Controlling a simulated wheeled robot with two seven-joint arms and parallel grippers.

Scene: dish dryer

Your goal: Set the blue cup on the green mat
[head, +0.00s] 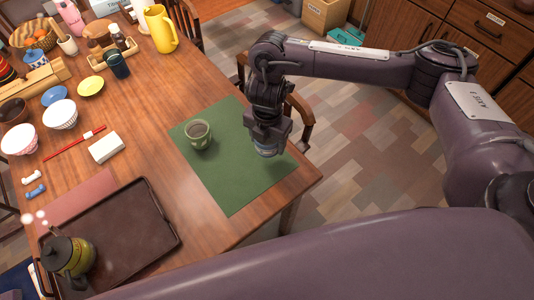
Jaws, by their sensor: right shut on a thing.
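The green mat (232,189) lies flat at the right end of the wooden table. My right gripper (267,143) points down over the mat's right part and is shut on the blue cup (267,153). Most of the cup is hidden by the gripper; only a small blue-grey part shows below it. I cannot tell whether the cup touches the mat. A green cup (198,138) with dark contents stands upright on the mat's left part, apart from the gripper. My left gripper is not in view.
A dark tray (135,230) with a teapot (68,257) is at the lower left. A white box (106,147), red chopsticks (75,143) and several bowls lie further left. A yellow pitcher (161,30) stands at the back. The mat's front part is clear.

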